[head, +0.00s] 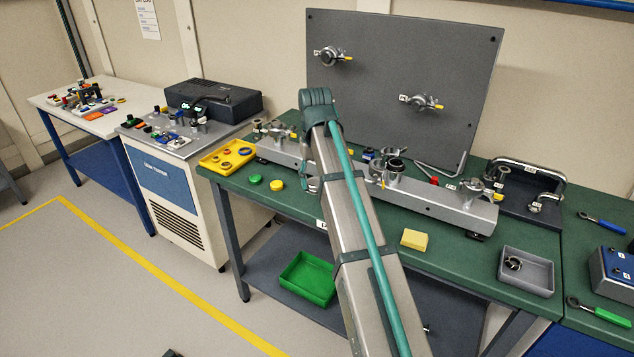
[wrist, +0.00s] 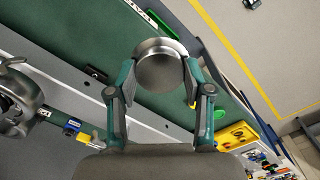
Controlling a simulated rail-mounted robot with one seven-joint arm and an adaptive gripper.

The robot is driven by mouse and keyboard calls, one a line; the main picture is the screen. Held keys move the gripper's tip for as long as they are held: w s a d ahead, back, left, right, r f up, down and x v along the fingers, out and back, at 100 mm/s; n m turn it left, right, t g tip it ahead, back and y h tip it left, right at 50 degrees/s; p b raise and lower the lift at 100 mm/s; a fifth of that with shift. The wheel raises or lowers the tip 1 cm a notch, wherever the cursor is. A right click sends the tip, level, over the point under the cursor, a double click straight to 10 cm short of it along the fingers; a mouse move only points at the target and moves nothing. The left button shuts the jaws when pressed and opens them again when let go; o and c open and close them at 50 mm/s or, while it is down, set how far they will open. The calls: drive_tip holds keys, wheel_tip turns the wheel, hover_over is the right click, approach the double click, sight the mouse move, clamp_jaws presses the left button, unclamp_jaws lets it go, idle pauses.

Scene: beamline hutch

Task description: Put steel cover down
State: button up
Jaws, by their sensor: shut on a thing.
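The steel cover (wrist: 160,66) is a round, shiny, shallow metal piece in the wrist view. My gripper (wrist: 159,78) is shut on it, with one finger at each side of its rim. The cover appears over the green bench top (wrist: 65,35) near its front edge; its height above the top is hard to tell. In the head view my arm hides the cover and most of my gripper. The green bench top (head: 370,238) also shows there.
A grey rail (head: 425,196) with clamps and flanges runs along the bench. A yellow tray (head: 213,165), a green cap (head: 255,179), a yellow cap (head: 277,184), a yellow block (head: 414,239) and a grey tray (head: 525,280) stand around. Bench between caps and block is partly hidden.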

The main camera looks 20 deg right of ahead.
drive_tip(key=w+a+f+p, duration=0.1)
drive_tip(key=w+f, duration=0.1)
drive_tip(key=w, duration=0.4)
drive_tip(key=p, duration=0.2)
hover_over(301, 198)
wheel_tip(301, 198, down, 6)
drive_tip(key=shift+f, duration=1.85)
drive_tip(key=shift+f, duration=0.2)
drive_tip(key=o, duration=1.2)
drive_tip(key=shift+r, duration=0.1)
wheel_tip(301, 198, up, 12)
drive_tip(key=b, duration=0.1)
drive_tip(key=shift+r+b, duration=0.15)
drive_tip(key=shift+b, duration=0.25)
